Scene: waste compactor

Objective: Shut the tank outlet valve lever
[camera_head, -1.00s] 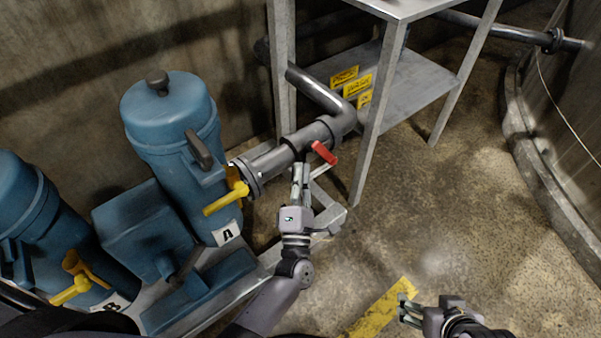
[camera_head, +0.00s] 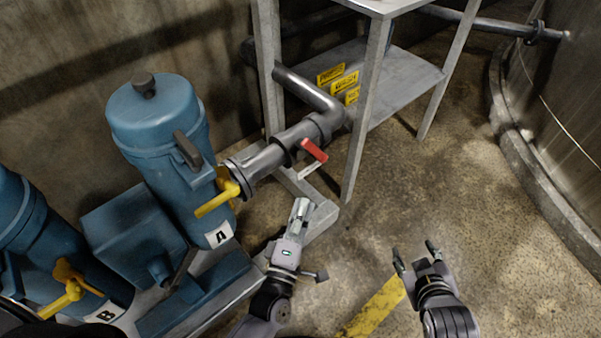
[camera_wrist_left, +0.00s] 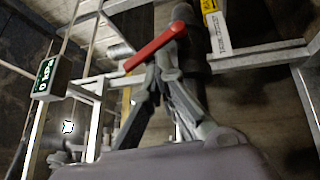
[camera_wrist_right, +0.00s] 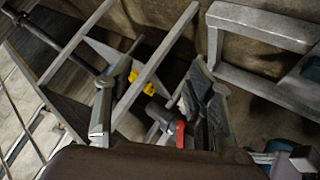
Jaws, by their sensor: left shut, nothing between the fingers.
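A red valve lever (camera_head: 314,150) sticks out from the grey pipe (camera_head: 262,162) between the blue tank A and the metal stand. It points down and to the right in the head view. My left gripper (camera_head: 301,205) is shut and empty, in front of the lever, apart from it in the head view. In the left wrist view the red lever (camera_wrist_left: 155,46) shows just beyond the closed fingertips (camera_wrist_left: 165,62). My right gripper (camera_head: 415,248) is open and empty, low to the right. The lever also shows in the right wrist view (camera_wrist_right: 180,134), between the spread fingers.
Blue tank A (camera_head: 160,130) has a yellow lever (camera_head: 217,199); another yellow lever (camera_head: 68,293) is on tank B at lower left. A metal stand (camera_head: 363,120) with yellow labels (camera_head: 337,74) rises behind the pipe. The concrete floor (camera_head: 440,190) at right is clear.

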